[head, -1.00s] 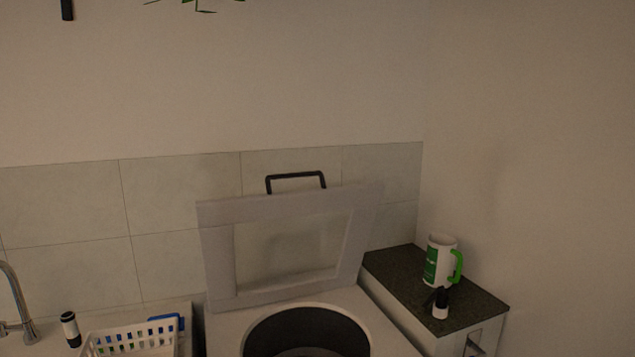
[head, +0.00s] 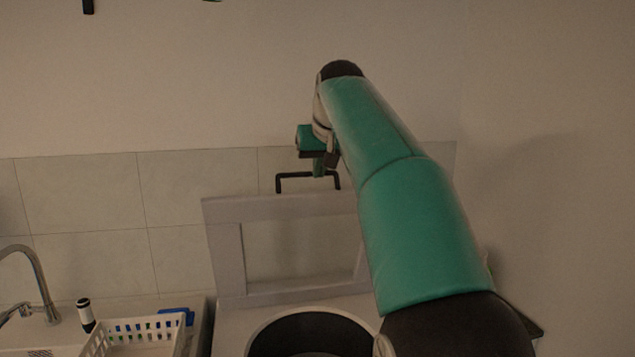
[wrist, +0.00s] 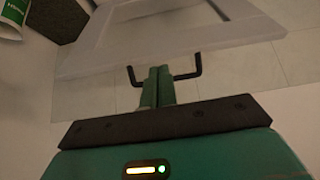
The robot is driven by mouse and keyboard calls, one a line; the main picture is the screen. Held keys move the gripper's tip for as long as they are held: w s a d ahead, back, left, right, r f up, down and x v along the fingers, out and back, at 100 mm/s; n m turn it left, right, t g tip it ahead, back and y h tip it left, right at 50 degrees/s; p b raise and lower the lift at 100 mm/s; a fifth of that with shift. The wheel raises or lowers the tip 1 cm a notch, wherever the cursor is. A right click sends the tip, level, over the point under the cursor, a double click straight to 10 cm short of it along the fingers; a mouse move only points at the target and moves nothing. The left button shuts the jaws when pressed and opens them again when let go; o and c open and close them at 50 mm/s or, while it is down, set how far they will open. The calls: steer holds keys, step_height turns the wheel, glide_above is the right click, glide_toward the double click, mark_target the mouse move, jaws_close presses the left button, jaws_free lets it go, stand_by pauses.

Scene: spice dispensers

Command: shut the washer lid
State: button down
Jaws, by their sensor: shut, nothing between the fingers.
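The washer lid (head: 226,245) is a pale frame with a see-through middle. It stands raised, nearly upright, behind the dark round opening (head: 262,335) of the washer (head: 235,318). A black bar handle (head: 290,175) sticks up from the lid's top edge. My gripper (head: 318,170) is at this handle, its green fingers closed together and empty. In the wrist view, the fingertips (wrist: 158,70) overlap the middle of the handle (wrist: 194,74), close to the edge of the lid (wrist: 170,40). I cannot tell whether they touch. My arm hides the lid's right side in the head view.
A white basket (head: 135,345), a black-and-white dispenser (head: 86,315) and a faucet (head: 42,285) are at the left. A dark counter (wrist: 60,18) and a white-green mug (wrist: 10,18) show in the wrist view. The wall is behind the lid.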

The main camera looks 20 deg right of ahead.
steer(key=w+d, duration=0.4)
steer(key=d, duration=0.2)
steer(key=x, duration=0.8)
steer(key=shift+w+a, duration=0.15)
steer(key=shift+w, duration=0.35)
steer(key=shift+s+m+t, duration=0.15)
steer(key=shift+m+t, duration=0.15)
